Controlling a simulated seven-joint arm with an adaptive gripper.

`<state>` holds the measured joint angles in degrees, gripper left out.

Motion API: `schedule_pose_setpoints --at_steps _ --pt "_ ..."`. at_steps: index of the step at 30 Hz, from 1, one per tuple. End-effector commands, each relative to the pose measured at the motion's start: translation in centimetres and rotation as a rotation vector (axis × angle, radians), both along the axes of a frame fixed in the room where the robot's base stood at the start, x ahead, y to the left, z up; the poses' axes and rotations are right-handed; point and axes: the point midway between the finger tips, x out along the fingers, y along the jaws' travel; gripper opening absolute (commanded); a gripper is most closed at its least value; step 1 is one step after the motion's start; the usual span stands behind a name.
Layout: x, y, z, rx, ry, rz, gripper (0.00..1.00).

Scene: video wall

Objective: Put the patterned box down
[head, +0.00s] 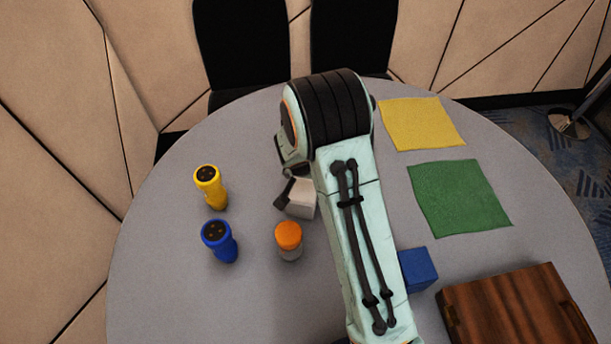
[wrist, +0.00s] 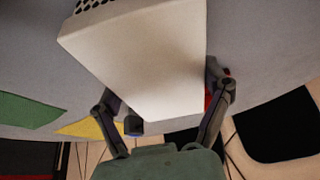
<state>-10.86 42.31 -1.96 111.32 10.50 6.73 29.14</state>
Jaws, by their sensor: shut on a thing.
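The patterned box (wrist: 140,55) is white, with a black dotted pattern on the end at the top of the wrist view. In the head view a small part of it (head: 301,205) shows beside my arm, above the middle of the table; the rest is hidden. My gripper (wrist: 165,95) is shut on the box, with one finger on each side. One dark finger of my gripper (head: 285,191) shows in the head view. I cannot tell whether the box touches the grey table (head: 160,255).
A yellow cylinder (head: 210,187), a blue cylinder (head: 219,241) and an orange-topped jar (head: 289,240) stand left. Yellow (head: 420,123) and green (head: 458,197) mats lie right. A blue cube (head: 419,269) and wooden box (head: 515,308) are front right. Black chairs (head: 242,45) stand behind.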

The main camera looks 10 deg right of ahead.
Motion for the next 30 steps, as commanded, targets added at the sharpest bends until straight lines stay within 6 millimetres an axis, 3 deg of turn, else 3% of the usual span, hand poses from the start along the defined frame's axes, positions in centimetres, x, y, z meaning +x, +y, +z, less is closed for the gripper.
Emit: schedule_pose_setpoints --at_steps 5,6,8,20,23,30 --pt "0.0 0.0 -0.3 0.0 0.001 0.0 0.37" --pt "0.0 0.0 -0.3 0.0 0.001 0.0 0.87" --pt "0.0 0.0 -0.3 0.0 0.001 0.0 1.0" --pt "0.0 0.0 0.2 0.0 -0.001 0.0 1.0" --pt "-0.4 0.3 1.5 0.001 -0.002 0.002 1.0" --pt "-2.4 1.1 6.6 0.001 -0.005 0.001 1.0"
